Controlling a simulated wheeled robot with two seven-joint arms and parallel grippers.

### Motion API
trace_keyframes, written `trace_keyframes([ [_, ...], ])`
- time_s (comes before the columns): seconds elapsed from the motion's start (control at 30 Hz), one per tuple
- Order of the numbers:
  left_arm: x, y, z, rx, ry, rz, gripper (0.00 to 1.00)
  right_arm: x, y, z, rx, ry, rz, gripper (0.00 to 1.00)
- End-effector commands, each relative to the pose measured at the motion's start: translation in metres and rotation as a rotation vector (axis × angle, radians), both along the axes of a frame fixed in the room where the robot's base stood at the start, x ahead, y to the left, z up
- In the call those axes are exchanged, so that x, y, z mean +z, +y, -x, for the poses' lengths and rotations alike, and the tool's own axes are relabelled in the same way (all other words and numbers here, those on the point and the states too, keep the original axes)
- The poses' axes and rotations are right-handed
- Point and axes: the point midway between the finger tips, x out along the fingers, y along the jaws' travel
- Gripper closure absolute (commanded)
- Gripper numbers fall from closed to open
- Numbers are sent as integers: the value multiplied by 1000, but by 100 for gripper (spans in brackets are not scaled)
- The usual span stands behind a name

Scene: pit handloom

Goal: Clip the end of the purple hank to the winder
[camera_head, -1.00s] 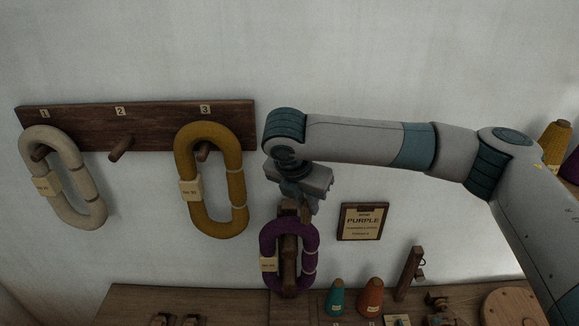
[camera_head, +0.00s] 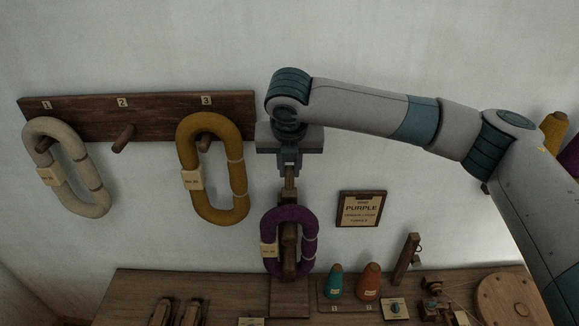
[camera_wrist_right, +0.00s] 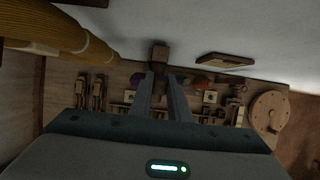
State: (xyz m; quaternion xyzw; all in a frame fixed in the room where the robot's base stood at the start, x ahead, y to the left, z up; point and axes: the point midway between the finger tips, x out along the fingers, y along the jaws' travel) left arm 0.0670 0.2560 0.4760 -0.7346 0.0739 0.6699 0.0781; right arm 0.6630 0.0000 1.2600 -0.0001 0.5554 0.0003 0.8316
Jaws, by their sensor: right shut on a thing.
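The purple hank (camera_head: 309,238) is a closed loop with a pale tag, hanging around an upright wooden post (camera_head: 289,250) at the back of the bench. My right gripper (camera_head: 289,173) points down just above the hank, its fingers closed on the narrow wooden top piece of the post. In the right wrist view my gripper (camera_wrist_right: 160,76) has its fingers slightly apart with the wooden piece (camera_wrist_right: 159,53) at the tips. I cannot pick out a loose end of the hank. A round wooden disc (camera_head: 507,300), possibly part of the winder, lies at the bench's right. My left gripper is not in view.
A cream hank (camera_head: 92,188) and a mustard hank (camera_head: 236,180) hang on the numbered peg rail (camera_head: 75,120); peg 2 is bare. Teal (camera_head: 335,284) and orange (camera_head: 369,282) cones and small wooden fittings stand on the bench.

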Motion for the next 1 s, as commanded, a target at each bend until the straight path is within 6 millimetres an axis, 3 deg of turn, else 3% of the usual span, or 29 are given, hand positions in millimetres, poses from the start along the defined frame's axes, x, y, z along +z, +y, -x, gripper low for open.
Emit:
trace_keyframes([
  [0.6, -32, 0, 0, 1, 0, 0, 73, -41, 0, 0, 0, 0, 0, 100],
  [1.0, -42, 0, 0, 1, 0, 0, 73, -51, 0, 0, 0, 0, 0, 100],
])
